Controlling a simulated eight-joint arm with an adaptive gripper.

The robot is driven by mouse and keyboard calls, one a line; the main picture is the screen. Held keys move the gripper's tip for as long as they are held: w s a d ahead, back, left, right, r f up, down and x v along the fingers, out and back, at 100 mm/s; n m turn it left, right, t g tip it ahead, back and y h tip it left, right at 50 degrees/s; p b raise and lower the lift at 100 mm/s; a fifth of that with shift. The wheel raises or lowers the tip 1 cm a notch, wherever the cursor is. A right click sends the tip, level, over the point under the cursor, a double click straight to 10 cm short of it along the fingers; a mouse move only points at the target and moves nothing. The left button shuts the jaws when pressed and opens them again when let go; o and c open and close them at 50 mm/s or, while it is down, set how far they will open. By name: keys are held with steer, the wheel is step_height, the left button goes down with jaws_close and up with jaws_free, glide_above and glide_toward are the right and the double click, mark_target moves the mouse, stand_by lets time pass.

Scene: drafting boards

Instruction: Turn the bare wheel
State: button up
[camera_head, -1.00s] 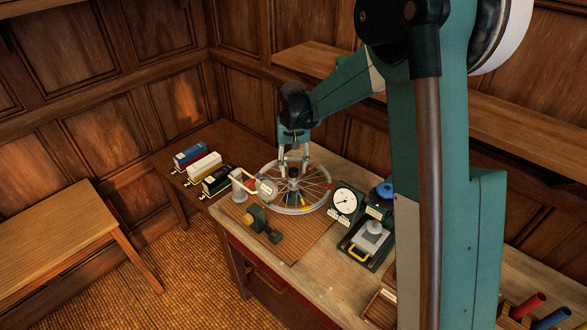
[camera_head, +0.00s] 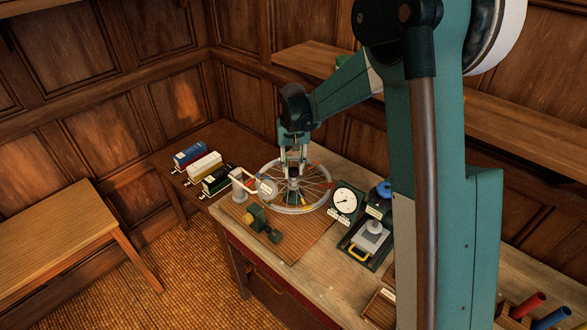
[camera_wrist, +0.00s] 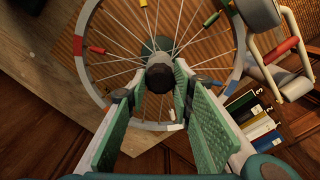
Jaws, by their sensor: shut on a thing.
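Coloured bands mark the rim, which also shows in the wrist view (camera_wrist: 88,105). A dark round hub knob (camera_wrist: 159,74) stands up at its centre. My gripper (camera_head: 293,170) points down over the middle of the wheel. Its fingers are shut on the hub knob, one on each side; the fingers hide part of the contact. In the wrist view the pads (camera_wrist: 160,88) flank the knob.
A dial gauge (camera_head: 345,201) is close to the wheel's right. Several labelled boxes (camera_head: 203,167) stand at left.

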steer(key=n+b, duration=0.3)
steer(key=n, duration=0.2)
steer(key=shift+f, duration=0.1)
steer(key=n+b, duration=0.2)
steer(key=n, duration=0.4)
steer(key=shift+n, duration=0.3)
stand_by(0.5)
steer(key=o, duration=1.2)
steer(key=shift+r, duration=0.25)
step_height(320, 180, up, 12)
steer(key=shift+f, duration=0.15)
